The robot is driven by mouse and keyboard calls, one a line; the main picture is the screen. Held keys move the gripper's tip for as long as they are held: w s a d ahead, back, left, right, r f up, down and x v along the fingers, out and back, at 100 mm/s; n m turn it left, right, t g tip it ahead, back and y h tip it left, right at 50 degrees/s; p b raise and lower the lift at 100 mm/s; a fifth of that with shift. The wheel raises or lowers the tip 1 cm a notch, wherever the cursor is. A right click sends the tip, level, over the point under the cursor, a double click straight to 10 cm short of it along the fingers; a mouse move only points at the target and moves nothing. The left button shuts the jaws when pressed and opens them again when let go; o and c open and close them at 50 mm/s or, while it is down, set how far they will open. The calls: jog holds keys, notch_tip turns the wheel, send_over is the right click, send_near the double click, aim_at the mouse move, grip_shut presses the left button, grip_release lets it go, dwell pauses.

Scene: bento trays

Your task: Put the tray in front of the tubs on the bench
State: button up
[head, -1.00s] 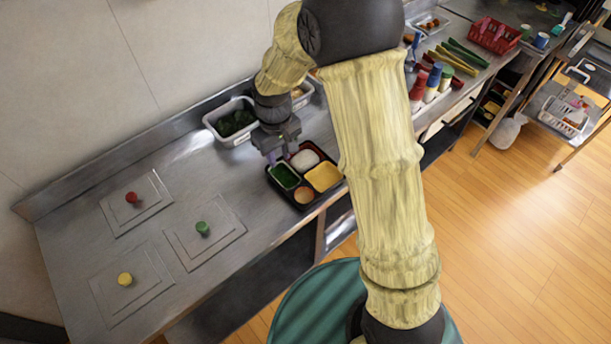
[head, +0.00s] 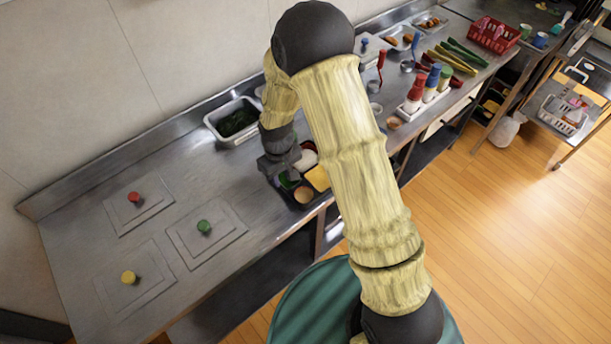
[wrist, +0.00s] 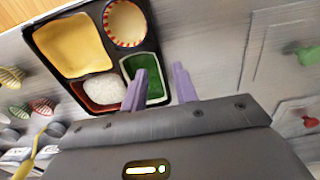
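The tray is a black bento tray (head: 304,206) with food in several compartments, on the steel bench near its front edge; in the wrist view the tray (wrist: 112,60) shows yellow, white, green and round peach fillings. My gripper (head: 287,178) is low at the tray's left side, partly covering it. In the wrist view my gripper (wrist: 161,80) is open, one purple finger over the green compartment and the other outside the tray, with the side wall between them. Contact cannot be told. A steel tub (head: 235,121) of dark greens stands at the back; my arm hides what is right of it.
Three square plates with a red knob (head: 134,197), a green knob (head: 203,227) and a yellow knob (head: 128,278) lie on the left bench. Squeeze bottles (head: 416,92) stand right of my arm. Bench between the tub and green-knobbed plate is clear.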

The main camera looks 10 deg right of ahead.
jog(key=shift+a+f+p, duration=0.15)
jog(key=shift+f+p, duration=0.7)
jog(key=shift+f, duration=1.7)
jog(key=shift+c, duration=0.4)
grip_shut()
